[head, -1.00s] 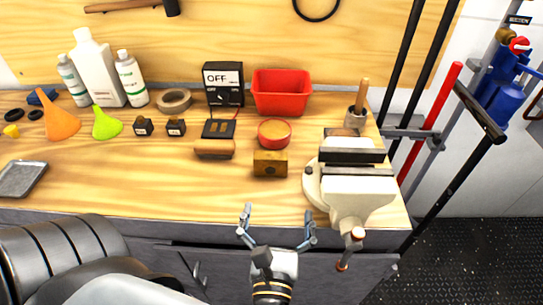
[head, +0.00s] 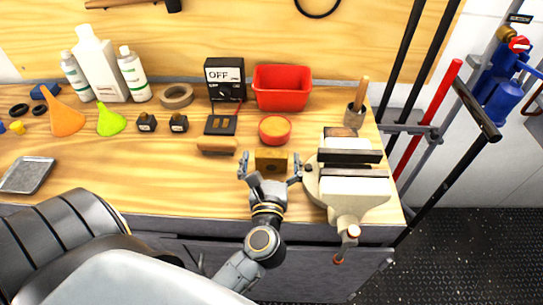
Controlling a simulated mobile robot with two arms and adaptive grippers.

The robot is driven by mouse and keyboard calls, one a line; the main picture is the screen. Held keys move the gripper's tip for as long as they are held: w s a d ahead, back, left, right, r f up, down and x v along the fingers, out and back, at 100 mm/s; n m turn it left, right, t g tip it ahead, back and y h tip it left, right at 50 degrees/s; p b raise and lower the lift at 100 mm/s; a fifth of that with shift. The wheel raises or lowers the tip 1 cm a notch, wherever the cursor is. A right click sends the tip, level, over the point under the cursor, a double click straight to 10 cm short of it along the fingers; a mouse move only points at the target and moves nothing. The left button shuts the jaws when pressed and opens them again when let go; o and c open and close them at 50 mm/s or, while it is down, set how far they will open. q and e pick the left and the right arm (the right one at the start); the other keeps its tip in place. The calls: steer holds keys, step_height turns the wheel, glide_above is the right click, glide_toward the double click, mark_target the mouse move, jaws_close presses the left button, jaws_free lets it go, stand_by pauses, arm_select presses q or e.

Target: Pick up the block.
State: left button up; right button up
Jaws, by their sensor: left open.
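A small golden-brown wooden block (head: 271,160) with a dark spot on its front sits on the workbench (head: 120,185), near its front and left of the vise. My left gripper (head: 270,168) is open, with one finger on each side of the block. Whether the fingers touch the block I cannot tell. The block's lower front is partly hidden by the gripper. My right gripper does not show.
A cream vise (head: 352,190) stands close to the right of the block. Behind the block are a round orange-red container (head: 274,129) and a red bin (head: 282,88). A brown-handled brush (head: 216,145) lies to the left. The front left bench is mostly clear.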

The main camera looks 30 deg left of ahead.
mark_target(271, 153)
arm_select(q)
steer(key=shift+x, duration=0.75)
steer(key=c, duration=1.6)
steer(key=shift+r, duration=0.55)
step_height(271, 153, up, 3)
steer(key=shift+f+p, duration=0.2)
steer(key=shift+p, duration=0.15)
steer(key=s+a+r+p, duration=0.2)
steer(key=s+r, duration=0.1)
steer(key=s, duration=0.1)
steer(key=s+a+r+p, duration=0.2)
steer(key=s+r+p, duration=0.1)
steer(key=s, duration=0.1)
steer(key=s+a+r+p, duration=0.2)
steer(key=s+r, duration=0.1)
steer(key=s, duration=0.1)
steer(key=shift+s+a+r, duration=0.15)
steer(key=shift+s+r, duration=0.1)
steer(key=shift+s, duration=0.05)
